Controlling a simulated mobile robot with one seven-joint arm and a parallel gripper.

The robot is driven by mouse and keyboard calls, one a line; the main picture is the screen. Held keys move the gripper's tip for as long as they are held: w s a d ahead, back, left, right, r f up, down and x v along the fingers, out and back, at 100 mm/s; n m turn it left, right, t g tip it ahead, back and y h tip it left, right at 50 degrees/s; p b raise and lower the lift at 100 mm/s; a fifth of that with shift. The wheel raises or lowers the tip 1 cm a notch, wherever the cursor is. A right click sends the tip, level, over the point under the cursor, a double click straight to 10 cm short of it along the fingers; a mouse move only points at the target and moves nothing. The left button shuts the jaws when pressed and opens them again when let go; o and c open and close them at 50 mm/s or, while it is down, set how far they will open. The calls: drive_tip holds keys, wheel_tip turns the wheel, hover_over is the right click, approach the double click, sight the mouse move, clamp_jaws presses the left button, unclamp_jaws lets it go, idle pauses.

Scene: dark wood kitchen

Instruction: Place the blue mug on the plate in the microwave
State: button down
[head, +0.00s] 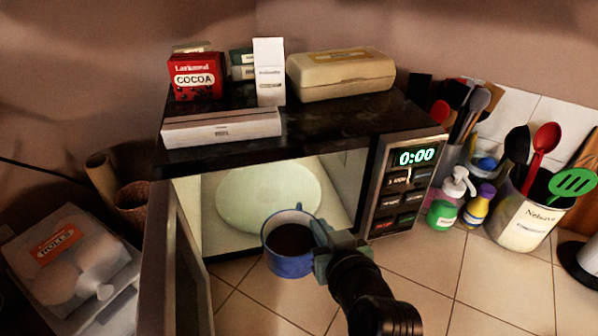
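The blue mug (287,263) has dark contents and is upright in front of the microwave's open mouth. My gripper (322,240) is at the mug's right side and appears closed on its rim or wall; the fingertips are partly hidden. The microwave (365,185) is lit inside, with its door (172,262) swung open to the left. The pale round plate (268,190) lies inside it and looks empty. The mug's upper edge overlaps the near edge of the plate in the picture.
A cocoa box (196,82), a long white box (222,128) and a beige case (341,75) sit on top of the microwave. Bottles (447,200) and a utensil crock (522,217) stand at right. A bag of rolls (68,255) is at left. The tiled counter in front is clear.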

drive_tip(key=shift+y, duration=0.3)
drive_tip(key=r+b+x, duration=0.1)
drive_tip(key=b+x, duration=0.2)
drive_tip(key=x, duration=0.3)
drive_tip(key=w+r+b+x, duration=0.1)
drive_tip(key=b+x, duration=0.2)
drive_tip(key=x, duration=0.3)
drive_tip(key=a+r+b+x, duration=0.1)
drive_tip(key=r+b+x, duration=0.1)
drive_tip(key=b+x, duration=0.2)
drive_tip(key=shift+x, duration=1.45)
drive_tip(key=shift+d+r, duration=0.1)
drive_tip(key=shift+r, duration=0.2)
drive_tip(key=shift+f, duration=0.15)
drive_tip(key=c, duration=1)
unclamp_jaws()
